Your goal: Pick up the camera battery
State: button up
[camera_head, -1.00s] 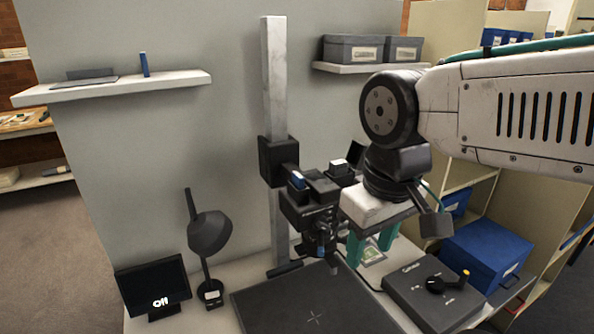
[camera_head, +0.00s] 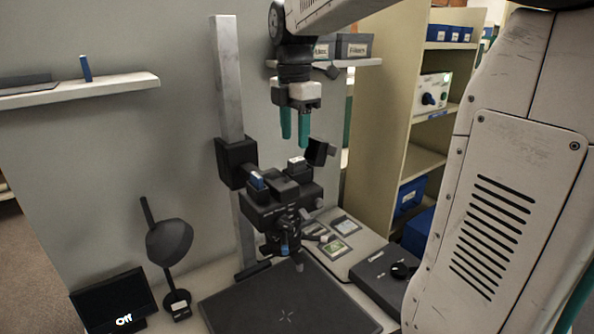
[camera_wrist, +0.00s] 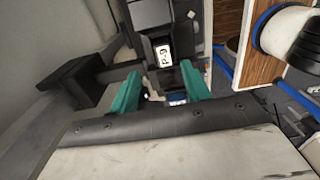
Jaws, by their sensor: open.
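A small black block with a white label (camera_head: 297,162), which looks like the camera battery, sits at the back of the black camera (camera_head: 283,203) on its column. Its label (camera_wrist: 163,54) reads "P-9" in the wrist view, just beyond my fingertips. A dark flap (camera_head: 319,151) stands up beside it. My gripper (camera_head: 295,138) points down with two teal fingers, open and empty, a little above the block. The block's lower part is hidden.
The grey column (camera_head: 228,90) stands left of my gripper. Below are a dark baseboard (camera_head: 287,312), a control box (camera_head: 385,275) and flat cards (camera_head: 338,247). A shelving unit (camera_head: 385,150) stands at the right.

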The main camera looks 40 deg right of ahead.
aim_at(297, 159)
jog(key=f, duration=0.5)
jog(key=shift+s+d+f, duration=0.1)
jog(key=shift+s+f, duration=0.2)
jog(key=shift+f, duration=0.05)
grip_shut()
